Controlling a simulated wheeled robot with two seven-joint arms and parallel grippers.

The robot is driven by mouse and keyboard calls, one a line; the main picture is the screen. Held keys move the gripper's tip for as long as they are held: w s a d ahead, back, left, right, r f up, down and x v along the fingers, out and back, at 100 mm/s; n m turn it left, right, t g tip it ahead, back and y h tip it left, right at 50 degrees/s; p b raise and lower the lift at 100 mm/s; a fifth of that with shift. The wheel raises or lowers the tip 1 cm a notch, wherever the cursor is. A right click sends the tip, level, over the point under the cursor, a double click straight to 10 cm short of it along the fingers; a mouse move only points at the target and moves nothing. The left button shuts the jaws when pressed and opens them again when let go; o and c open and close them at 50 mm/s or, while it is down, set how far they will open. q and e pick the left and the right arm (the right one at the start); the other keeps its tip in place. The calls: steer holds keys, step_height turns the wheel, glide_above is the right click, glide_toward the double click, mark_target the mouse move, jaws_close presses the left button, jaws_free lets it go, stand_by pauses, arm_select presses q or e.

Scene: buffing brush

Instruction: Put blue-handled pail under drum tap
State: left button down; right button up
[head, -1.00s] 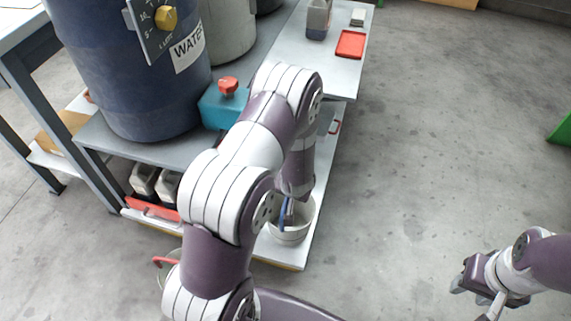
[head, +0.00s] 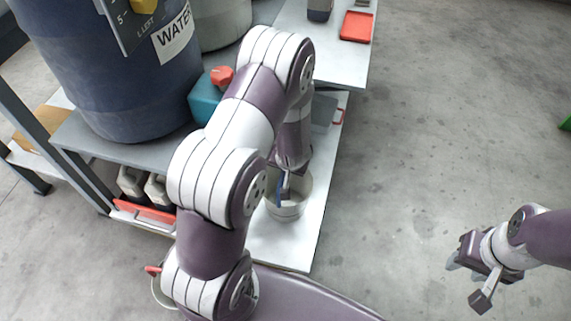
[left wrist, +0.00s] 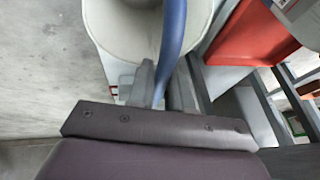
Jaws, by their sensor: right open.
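The pale pail (head: 290,208) is over the white lower shelf at the cart's right end. Its blue handle (left wrist: 172,35) runs between the fingers of my left gripper (left wrist: 162,85), which look closed on it. The pail's white wall (left wrist: 112,40) shows beyond the fingers. In the head view my left arm hides part of the pail, and I cannot tell how far it is above the shelf. The large blue drum (head: 100,80) labelled WATER stands on the grey upper shelf; its tap outlet is not clearly visible. My right gripper (head: 463,266) is open and empty over the floor at right.
A teal container with a red cap (head: 221,76) stands beside the drum, near a grey drum (head: 222,22). A red tray (head: 357,27) lies on the white top. Bottles sit in a red crate (head: 145,212) below. A red-handled pail (head: 163,290) is at lower left.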

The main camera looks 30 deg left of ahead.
arm_select(q)
steer(key=c, duration=1)
jaws_free()
steer(key=shift+c, duration=0.2)
steer(key=shift+r, duration=0.1)
steer(key=s+d+r+p, duration=0.3)
steer(key=s+d+p, duration=0.45)
steer(key=s, duration=0.25)
steer(key=w+d+r+m+h+b, duration=0.1)
steer(key=w+d+r+h, duration=0.2)
steer(key=r, duration=0.8)
steer(key=s+a+r+m+g, duration=0.1)
steer(key=s+a+r+g, duration=0.1)
steer(key=s+r, duration=0.4)
step_height(320, 180, up, 2)
steer(key=shift+s+a+r, duration=0.1)
steer(key=shift+s+a, duration=0.05)
steer(key=shift+s, duration=0.2)
